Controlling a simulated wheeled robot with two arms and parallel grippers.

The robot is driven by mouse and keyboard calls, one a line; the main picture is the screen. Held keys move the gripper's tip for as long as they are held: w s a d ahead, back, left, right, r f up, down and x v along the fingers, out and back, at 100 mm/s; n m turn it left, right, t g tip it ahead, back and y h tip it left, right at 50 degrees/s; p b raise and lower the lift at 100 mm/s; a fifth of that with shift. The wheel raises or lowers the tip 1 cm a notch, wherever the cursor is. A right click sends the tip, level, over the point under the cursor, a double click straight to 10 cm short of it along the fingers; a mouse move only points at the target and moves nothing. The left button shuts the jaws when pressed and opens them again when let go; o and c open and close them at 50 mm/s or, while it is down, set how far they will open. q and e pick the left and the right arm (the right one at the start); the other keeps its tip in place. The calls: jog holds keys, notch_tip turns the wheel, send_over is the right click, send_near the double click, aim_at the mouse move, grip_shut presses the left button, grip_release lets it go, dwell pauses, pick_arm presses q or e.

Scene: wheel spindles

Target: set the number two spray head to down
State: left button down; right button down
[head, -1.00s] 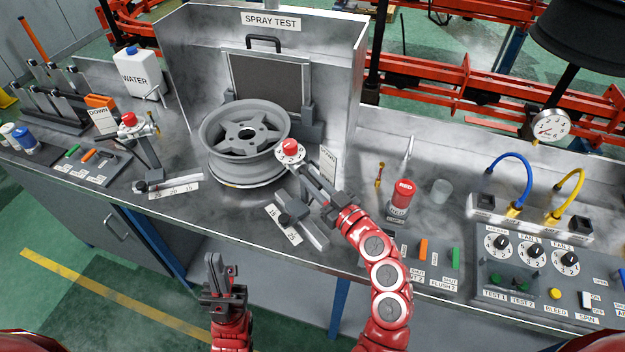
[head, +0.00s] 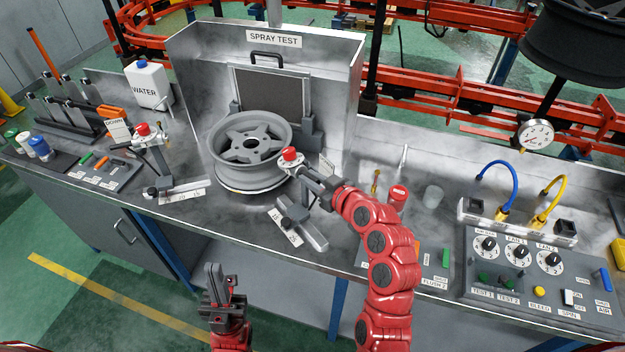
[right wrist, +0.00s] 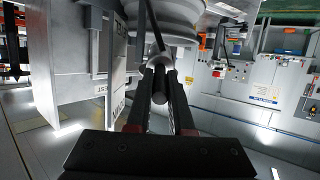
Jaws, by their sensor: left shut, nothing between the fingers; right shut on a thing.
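The right-hand spray head, with a red cap (head: 290,154) on a pale collar, stands at the right front of the wheel (head: 250,145). I take it as number two; no number is readable on it. My right gripper (head: 304,172) is shut on a part of this head, just right of and below the cap. In the right wrist view the fingers (right wrist: 160,78) close around a small round grey piece. A white tag (head: 327,166) behind the gripper is partly hidden. My left gripper (head: 218,285) is shut and empty in front of the bench.
The other red-capped spray head (head: 143,130) stands left of the wheel, beside a DOWN tag (head: 119,130). A slide with a white scale (head: 286,227) lies below my right gripper.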

jog(key=shift+w+a+r+g, duration=0.15)
jog(key=shift+r+g, duration=0.15)
jog(key=shift+r, duration=0.25)
jog(key=shift+g+h, duration=0.3)
jog(key=shift+h, duration=0.1)
jog(key=c, duration=0.8)
grip_release()
jog(key=shift+f, duration=0.1)
jog(key=p+v, duration=1)
jog(key=v, duration=0.7)
jog(key=shift+p, duration=0.35)
